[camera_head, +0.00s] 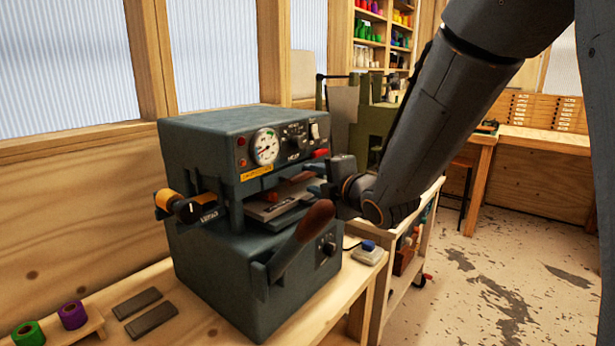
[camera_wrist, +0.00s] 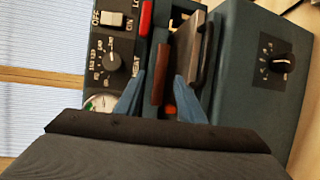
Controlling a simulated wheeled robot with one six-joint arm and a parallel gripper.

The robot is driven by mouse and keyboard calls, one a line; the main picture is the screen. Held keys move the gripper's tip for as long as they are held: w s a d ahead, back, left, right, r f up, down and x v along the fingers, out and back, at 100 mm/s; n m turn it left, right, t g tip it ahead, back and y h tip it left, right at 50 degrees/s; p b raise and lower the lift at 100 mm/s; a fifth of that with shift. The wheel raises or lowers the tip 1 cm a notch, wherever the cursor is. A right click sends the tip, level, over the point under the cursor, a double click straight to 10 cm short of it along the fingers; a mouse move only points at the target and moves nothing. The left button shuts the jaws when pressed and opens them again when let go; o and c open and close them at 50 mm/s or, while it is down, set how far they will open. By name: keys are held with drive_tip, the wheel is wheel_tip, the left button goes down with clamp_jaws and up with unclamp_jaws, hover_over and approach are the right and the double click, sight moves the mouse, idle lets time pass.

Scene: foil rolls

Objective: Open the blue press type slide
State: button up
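The blue press (camera_head: 215,150) stands on the wooden bench, with a gauge, switches and a knob on its upper front. In its middle gap a grey plate (camera_head: 268,208) shows, with a brown bar (camera_head: 295,186) above it that looks like the type slide's handle. My gripper (camera_head: 318,182) is at the right side of this gap. In the wrist view, my gripper's two bluish fingers (camera_wrist: 160,98) are apart, one on each side of the upright brown bar (camera_wrist: 160,74). Narrow gaps show beside the bar; contact is not clear. The slide's inner part is hidden.
A lever with a brown wooden grip (camera_head: 308,226) juts from the press's front, below my gripper. A black and orange handle (camera_head: 188,206) is on its left. A small blue-topped box (camera_head: 369,252) lies at the bench's right edge. Open floor is to the right.

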sight(306, 177)
drive_tip(key=shift+p+x, duration=0.4)
drive_tip(key=shift+x, duration=1.45)
clamp_jaws()
